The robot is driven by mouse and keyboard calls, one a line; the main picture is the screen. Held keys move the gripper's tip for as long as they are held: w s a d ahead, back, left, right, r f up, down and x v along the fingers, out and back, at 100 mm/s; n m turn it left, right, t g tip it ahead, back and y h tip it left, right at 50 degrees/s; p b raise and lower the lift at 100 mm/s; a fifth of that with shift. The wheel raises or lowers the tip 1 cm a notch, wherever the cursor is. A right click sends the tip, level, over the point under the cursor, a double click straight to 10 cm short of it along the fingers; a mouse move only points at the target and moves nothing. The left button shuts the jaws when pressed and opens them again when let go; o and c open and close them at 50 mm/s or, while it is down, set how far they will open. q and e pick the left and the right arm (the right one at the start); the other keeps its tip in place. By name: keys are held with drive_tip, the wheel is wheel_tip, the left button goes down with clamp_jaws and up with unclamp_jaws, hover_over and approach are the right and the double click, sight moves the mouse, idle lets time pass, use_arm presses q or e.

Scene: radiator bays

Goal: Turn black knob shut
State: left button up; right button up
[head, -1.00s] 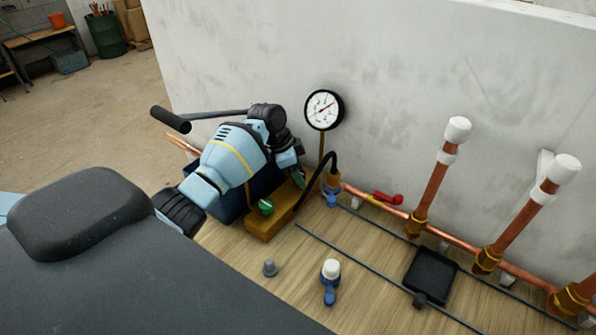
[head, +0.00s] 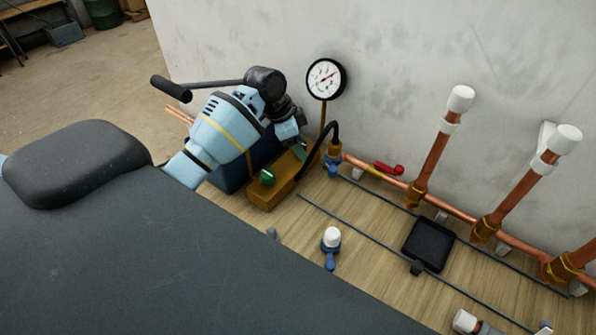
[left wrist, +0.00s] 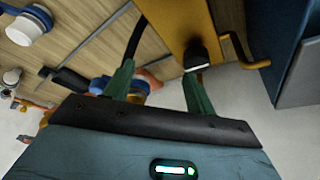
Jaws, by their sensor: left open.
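My left gripper (head: 300,148) is open over the back end of the brass-coloured pump body (head: 262,195), close to the gauge post. In the left wrist view its two green fingertips (left wrist: 158,88) stand apart with nothing held between them. A small dark knob-like part with a pale end (left wrist: 197,57) shows on the pump body, just beyond the right-hand finger; I cannot tell for sure that it is the black knob. In the head view the gripper and wrist hide that spot. A green knob (head: 267,178) is on the pump's near end. My right gripper is not in view.
A round pressure gauge (head: 326,79) stands beside the wall. A black hose (head: 330,130) runs to a blue valve (head: 332,168) on the copper pipe. The pump's long handle (head: 171,89) reaches left.

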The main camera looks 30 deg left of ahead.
use_arm(q)
drive_tip(key=s+d, duration=0.5)
drive_tip(key=s, duration=0.4)
drive_tip(key=shift+d+r, duration=0.3)
drive_tip(key=shift+r, duration=0.15)
drive_tip(key=shift+s, duration=0.1)
